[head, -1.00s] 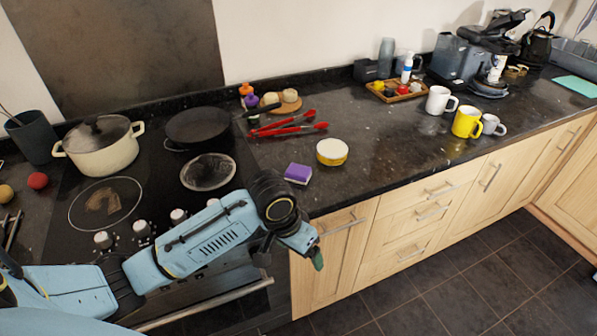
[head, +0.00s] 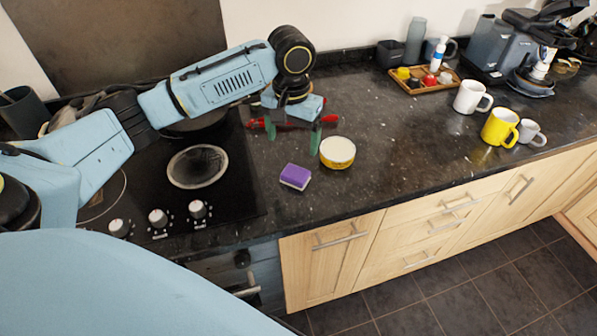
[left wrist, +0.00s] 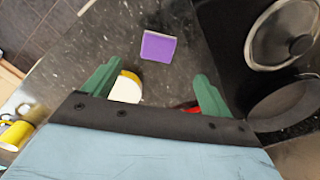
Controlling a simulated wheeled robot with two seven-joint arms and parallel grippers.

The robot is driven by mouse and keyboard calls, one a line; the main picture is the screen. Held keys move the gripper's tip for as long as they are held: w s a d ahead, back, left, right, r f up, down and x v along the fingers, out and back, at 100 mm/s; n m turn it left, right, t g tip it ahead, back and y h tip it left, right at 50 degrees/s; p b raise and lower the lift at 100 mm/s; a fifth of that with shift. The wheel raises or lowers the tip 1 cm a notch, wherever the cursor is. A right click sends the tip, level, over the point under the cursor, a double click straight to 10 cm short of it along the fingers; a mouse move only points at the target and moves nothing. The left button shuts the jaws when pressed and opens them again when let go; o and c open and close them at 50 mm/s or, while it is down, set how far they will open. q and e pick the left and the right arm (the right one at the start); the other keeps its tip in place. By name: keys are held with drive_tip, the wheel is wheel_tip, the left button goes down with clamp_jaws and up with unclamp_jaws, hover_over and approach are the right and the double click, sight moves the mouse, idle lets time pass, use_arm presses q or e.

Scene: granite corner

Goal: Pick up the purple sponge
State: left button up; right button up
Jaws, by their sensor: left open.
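The purple sponge (head: 295,176) lies on the dark granite counter, between the hob and the yellow-rimmed round tin. It has a pale layer along its lower edge. In the left wrist view the sponge (left wrist: 158,47) shows beyond the fingertips, near the top middle. My left gripper (head: 293,135) is open and empty, with its green fingers pointing down above the counter, behind the sponge in the head view. In the left wrist view its two fingers (left wrist: 152,75) stand wide apart, with the sponge apart from them. My right gripper is not in view.
The round tin (head: 337,152) stands close beside the sponge. Red tongs (head: 262,122) lie behind, partly hidden by my gripper. The hob with a glass lid (head: 197,167) is at left. Mugs, including a yellow mug (head: 500,127), stand at right. Counter in front of the tin is clear.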

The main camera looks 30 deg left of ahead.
use_arm(q)
hover_over(294, 175)
wheel_tip(294, 175, down, 5)
drive_tip(key=shift+a, duration=0.15)
drive_tip(key=shift+f, duration=0.5)
wheel_tip(294, 175, down, 5)
drive_tip(key=shift+f+b, duration=0.1)
drive_tip(key=shift+b, duration=0.2)
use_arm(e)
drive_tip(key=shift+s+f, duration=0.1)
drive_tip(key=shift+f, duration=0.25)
use_arm(q)
drive_tip(key=shift+c, duration=0.4)
drive_tip(key=c, duration=1.1)
wheel_tip(294, 175, up, 10)
drive_tip(key=shift+r+p, duration=0.15)
drive_tip(key=shift+p, duration=0.25)
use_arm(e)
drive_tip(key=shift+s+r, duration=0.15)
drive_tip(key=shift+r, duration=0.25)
